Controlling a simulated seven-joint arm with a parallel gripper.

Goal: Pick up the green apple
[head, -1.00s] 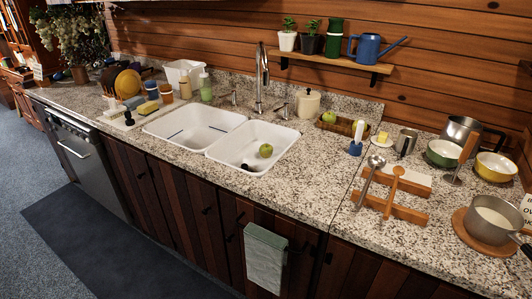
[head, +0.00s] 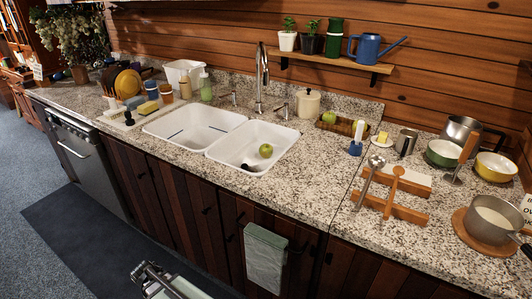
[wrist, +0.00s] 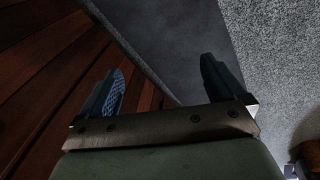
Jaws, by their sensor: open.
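A green apple (head: 266,151) lies in the right basin of the white double sink (head: 283,150). Another green item (head: 329,118), which looks like an apple, sits in a wooden tray by the wall behind the sink. My gripper (wrist: 162,85) is open and empty in the wrist view, its two dark fingers wide apart over the floor and cabinet fronts. In the head view, part of my arm (head: 160,282) shows at the bottom edge, low in front of the cabinets and well away from the apple.
A tall faucet (head: 261,75) stands behind the sink, and a cream jar (head: 308,104) is to its right. A green towel (head: 265,257) hangs on the cabinet front. Utensils on a wooden rack (head: 392,200) and a pot (head: 494,220) stand to the right. Counter between sink and rack is clear.

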